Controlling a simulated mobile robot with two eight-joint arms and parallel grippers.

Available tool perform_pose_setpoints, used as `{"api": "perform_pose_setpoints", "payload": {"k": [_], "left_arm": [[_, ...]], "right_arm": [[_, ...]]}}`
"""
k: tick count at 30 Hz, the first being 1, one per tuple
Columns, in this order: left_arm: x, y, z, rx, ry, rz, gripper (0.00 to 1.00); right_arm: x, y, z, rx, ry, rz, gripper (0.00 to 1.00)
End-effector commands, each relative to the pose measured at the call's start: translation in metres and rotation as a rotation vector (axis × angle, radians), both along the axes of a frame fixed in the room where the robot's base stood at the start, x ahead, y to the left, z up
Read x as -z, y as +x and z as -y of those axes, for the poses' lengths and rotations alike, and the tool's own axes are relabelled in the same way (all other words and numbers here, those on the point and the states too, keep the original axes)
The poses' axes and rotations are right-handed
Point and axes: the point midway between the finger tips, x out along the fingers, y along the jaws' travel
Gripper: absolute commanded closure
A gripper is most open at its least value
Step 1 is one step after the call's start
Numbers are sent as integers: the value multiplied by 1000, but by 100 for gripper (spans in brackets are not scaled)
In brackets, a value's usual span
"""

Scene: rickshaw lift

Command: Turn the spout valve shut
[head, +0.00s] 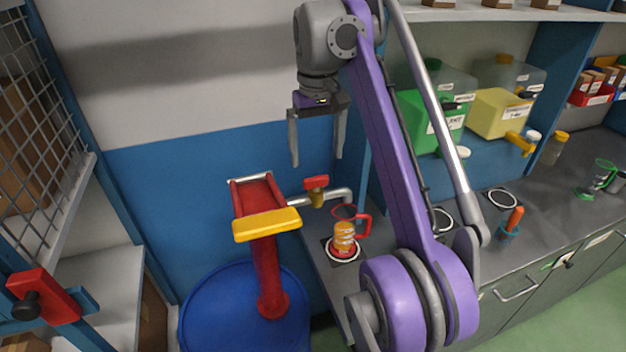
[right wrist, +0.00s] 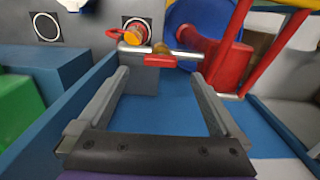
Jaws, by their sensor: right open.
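The spout valve (head: 316,190) has a red bar handle on a brass body, set on a silver pipe (head: 298,200) along the blue wall. The handle lies roughly along the pipe. In the right wrist view the red handle (right wrist: 160,60) shows ahead, between and just beyond the fingertips. My right gripper (head: 317,160) is open and empty, fingers pointing down, above the valve in the head view. It also shows in the right wrist view (right wrist: 160,75). No contact with the handle is visible. My left gripper is not in view.
A clear mug (head: 343,238) with orange contents and a red handle stands below the pipe's bent end. Green (head: 432,120) and yellow (head: 497,112) containers stand right of my arm.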

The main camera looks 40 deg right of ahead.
Motion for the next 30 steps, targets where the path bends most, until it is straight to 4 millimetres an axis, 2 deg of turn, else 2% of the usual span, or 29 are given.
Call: {"api": "perform_pose_setpoints", "payload": {"k": [1,3,9,14,22,30], "left_arm": [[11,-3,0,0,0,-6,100],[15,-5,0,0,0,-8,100],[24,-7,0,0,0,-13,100],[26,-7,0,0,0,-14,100],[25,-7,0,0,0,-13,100],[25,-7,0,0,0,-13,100]], "right_arm": [[16,-1,0,0,0,-2,0],[28,-1,0,0,1,-2,0],[53,0,0,-1,0,0,0],[61,0,-1,-1,1,1,0],[61,0,-1,0,1,1,0],[61,0,-1,0,1,1,49]]}}
